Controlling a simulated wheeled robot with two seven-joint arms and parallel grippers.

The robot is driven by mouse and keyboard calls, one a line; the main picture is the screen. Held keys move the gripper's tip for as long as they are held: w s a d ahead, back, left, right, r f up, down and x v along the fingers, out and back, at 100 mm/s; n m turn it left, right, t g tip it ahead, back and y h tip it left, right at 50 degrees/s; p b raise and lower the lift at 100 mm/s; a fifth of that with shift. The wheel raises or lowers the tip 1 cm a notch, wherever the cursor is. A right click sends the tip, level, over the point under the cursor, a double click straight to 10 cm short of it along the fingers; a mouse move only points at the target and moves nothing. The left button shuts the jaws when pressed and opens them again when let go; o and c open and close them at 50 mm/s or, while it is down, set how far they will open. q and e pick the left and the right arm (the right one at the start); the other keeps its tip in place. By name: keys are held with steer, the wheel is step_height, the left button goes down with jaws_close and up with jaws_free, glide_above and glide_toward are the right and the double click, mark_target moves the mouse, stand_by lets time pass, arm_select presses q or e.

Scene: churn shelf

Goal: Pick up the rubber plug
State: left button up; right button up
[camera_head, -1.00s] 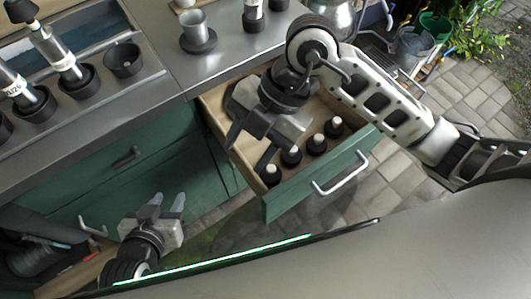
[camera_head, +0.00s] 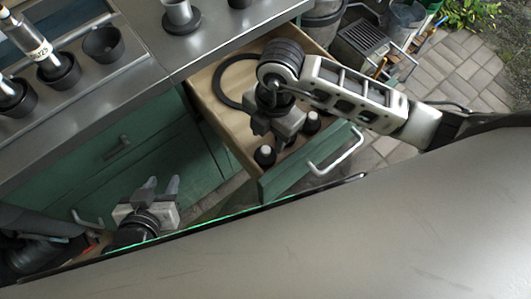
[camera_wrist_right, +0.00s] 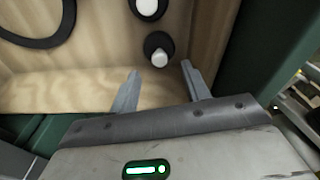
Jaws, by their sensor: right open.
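Black rubber plugs with white tops stand in the open green drawer, one (camera_head: 265,156) near the drawer front and another (camera_head: 312,122) to its right. My right gripper (camera_head: 274,138) points down over the drawer and hides part of the row. In the right wrist view its open fingers (camera_wrist_right: 159,72) are empty, and one plug (camera_wrist_right: 158,47) lies just beyond the gap between the tips. A second plug (camera_wrist_right: 150,8) is cut off at the top edge. My left gripper (camera_head: 161,185) is open and empty, low at the left, before the green cabinet.
A black ring (camera_head: 223,80) lies in the drawer's back left part. The drawer front (camera_head: 285,176) has a white handle (camera_head: 338,153). The steel counter (camera_head: 150,85) with black cups (camera_head: 103,44) is above left.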

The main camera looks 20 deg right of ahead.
mark_target(265, 149)
steer(key=f, duration=0.4)
steer(key=shift+s+a+f, duration=0.2)
steer(key=shift+a+f, duration=0.15)
steer(key=shift+f, duration=0.05)
jaws_close()
